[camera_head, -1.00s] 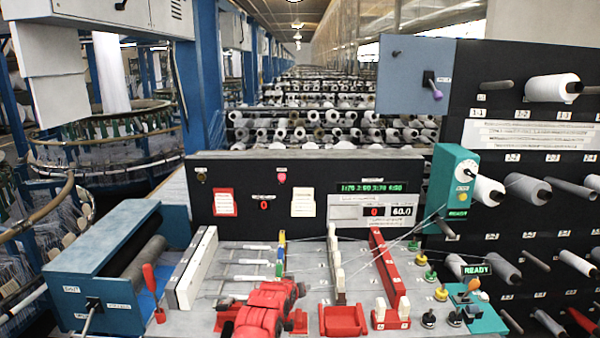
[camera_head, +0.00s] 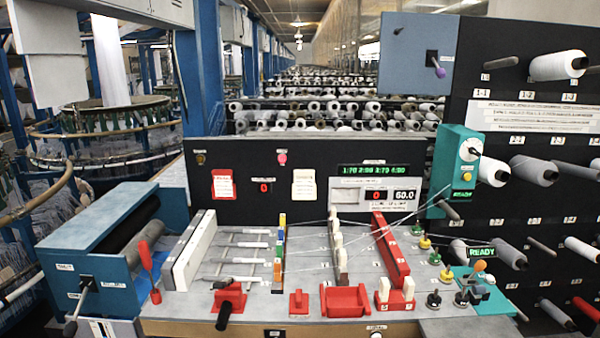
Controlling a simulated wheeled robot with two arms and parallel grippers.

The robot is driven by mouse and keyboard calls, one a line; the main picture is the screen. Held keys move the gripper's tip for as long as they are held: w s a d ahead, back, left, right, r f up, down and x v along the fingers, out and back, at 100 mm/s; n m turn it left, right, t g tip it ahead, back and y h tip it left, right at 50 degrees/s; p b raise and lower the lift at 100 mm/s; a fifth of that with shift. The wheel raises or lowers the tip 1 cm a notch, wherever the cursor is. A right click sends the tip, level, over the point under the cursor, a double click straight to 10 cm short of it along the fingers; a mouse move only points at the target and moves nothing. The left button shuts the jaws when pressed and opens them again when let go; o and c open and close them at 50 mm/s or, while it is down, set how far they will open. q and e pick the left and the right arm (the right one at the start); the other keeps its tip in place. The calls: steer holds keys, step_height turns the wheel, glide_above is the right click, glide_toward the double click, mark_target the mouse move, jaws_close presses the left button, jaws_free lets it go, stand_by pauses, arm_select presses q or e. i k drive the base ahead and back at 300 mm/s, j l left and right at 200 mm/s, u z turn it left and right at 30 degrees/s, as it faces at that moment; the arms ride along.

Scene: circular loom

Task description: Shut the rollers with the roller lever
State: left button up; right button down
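The blue roller housing (camera_head: 98,238) stands at the left end of the bench. Two rollers, a dark one and a grey one (camera_head: 146,242), lie along its open right side; I cannot tell whether they touch. The roller lever (camera_head: 78,306) is on the housing's front face. Neither gripper is in view.
A red paddle-shaped handle (camera_head: 150,270) stands just right of the housing. A red clamp with a black handle (camera_head: 229,302), red blocks and a white bar (camera_head: 190,252) occupy the bench. Threads cross toward the teal unit (camera_head: 457,172). Space before the housing looks clear.

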mark_target(70, 329)
steer(key=u, duration=1.4)
steer(key=i+j+z, duration=0.1)
steer(key=i, duration=0.3)
steer(key=i+j+z, duration=0.1)
steer(key=i+j, duration=0.15)
steer(key=i, duration=0.2)
